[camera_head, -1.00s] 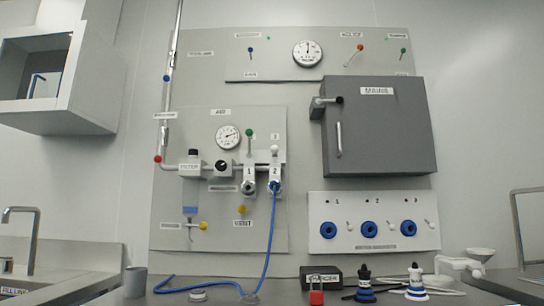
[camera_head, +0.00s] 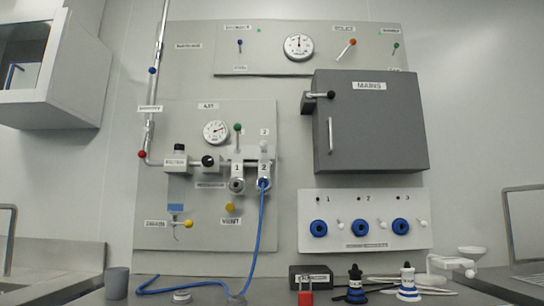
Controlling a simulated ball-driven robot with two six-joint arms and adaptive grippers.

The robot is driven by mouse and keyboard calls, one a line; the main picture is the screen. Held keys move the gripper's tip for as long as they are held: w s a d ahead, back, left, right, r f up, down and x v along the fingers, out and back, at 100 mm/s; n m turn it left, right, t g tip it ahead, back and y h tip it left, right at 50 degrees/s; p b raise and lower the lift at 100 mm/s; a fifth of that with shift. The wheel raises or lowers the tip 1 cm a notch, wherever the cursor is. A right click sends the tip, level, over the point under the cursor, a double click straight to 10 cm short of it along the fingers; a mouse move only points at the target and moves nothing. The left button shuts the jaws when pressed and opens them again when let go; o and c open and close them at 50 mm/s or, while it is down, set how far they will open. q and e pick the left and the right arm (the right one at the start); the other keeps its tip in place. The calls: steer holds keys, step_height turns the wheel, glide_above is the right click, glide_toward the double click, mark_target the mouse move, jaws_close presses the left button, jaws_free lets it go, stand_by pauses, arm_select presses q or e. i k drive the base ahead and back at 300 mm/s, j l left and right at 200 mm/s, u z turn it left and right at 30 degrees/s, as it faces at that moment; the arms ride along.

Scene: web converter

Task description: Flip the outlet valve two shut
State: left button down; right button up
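Outlet two's valve (camera_head: 264,146) is on the air panel (camera_head: 190,235), a short handle with a pale knob standing above the block marked 2. It appears upright, but it is small and its exact angle is hard to tell. A blue hose (camera_head: 258,235) is plugged into outlet two (camera_head: 264,183) below it and hangs to the counter. Outlet one (camera_head: 237,185) is just left, with no hose; its green-knobbed lever (camera_head: 238,128) stands upright. Neither of my grippers is in view.
A grey mains box (camera_head: 372,130) juts out right of the valve. Below it is a white panel with blue sockets (camera_head: 319,228). A red padlock (camera_head: 305,296), a black box (camera_head: 310,277) and blue-based plugs (camera_head: 355,285) are on the counter. Space before the outlets looks clear.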

mark_target(263, 144)
steer(key=i+j+z, duration=0.1)
steer(key=i+z, duration=0.25)
steer(key=i+j+z, duration=0.3)
steer(key=i, duration=0.2)
steer(key=i+j+z, duration=0.2)
steer(key=i+z, duration=0.15)
